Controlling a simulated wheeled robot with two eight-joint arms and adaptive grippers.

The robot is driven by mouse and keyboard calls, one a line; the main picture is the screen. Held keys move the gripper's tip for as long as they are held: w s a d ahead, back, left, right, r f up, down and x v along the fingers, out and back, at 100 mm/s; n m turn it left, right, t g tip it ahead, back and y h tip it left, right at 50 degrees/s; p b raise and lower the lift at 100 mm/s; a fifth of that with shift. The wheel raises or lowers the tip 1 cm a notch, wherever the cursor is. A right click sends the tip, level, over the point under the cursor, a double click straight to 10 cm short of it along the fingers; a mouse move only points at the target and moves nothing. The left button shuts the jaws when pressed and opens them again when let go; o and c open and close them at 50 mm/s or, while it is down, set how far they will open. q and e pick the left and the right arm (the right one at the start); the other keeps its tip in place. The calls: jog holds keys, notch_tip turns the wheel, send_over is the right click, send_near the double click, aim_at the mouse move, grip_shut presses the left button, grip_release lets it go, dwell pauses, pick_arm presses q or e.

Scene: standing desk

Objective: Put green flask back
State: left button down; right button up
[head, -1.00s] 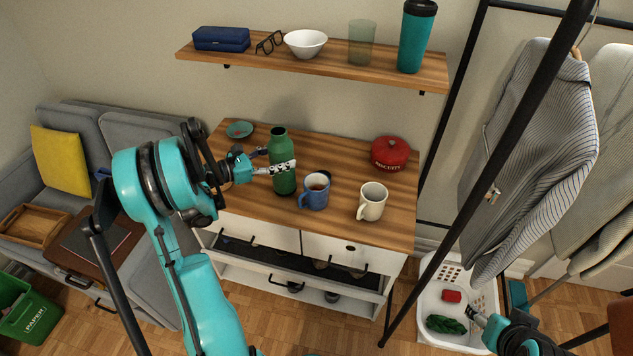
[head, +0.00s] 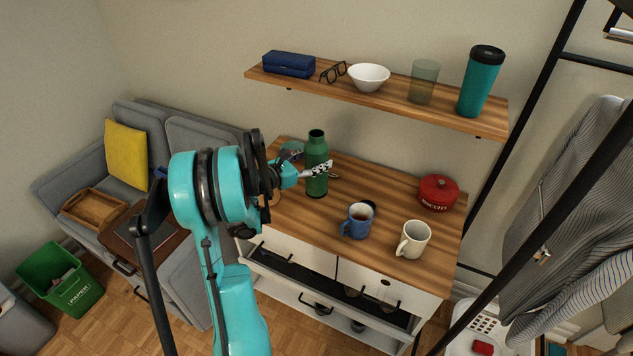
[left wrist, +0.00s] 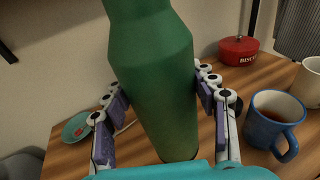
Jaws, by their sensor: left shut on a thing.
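The green flask (head: 316,160) is upright over the back left part of the wooden dresser top (head: 310,228). My left gripper (head: 318,172) is shut on the flask's body from the left. In the left wrist view the flask (left wrist: 155,85) stands between the two finger pads of the gripper (left wrist: 160,105), with its top cut off. I cannot tell whether its base touches the wood. My right gripper is out of view.
A blue mug (head: 356,223), a white mug (head: 415,241) and a red biscuit pot (head: 438,190) stand to the right. A small teal dish (head: 291,150) is behind. The wall shelf (head: 393,102) above holds a teal tumbler (head: 480,85), a glass (head: 423,84) and a bowl (head: 369,77).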

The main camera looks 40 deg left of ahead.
aim_at(309, 177)
pick_arm(q)
notch_tip(309, 177, down, 6)
jog(key=shift+r+b, duration=0.15)
jog(key=shift+b, duration=0.9)
jog(key=shift+r, duration=0.1)
jog(key=shift+c, duration=2.4)
grip_release()
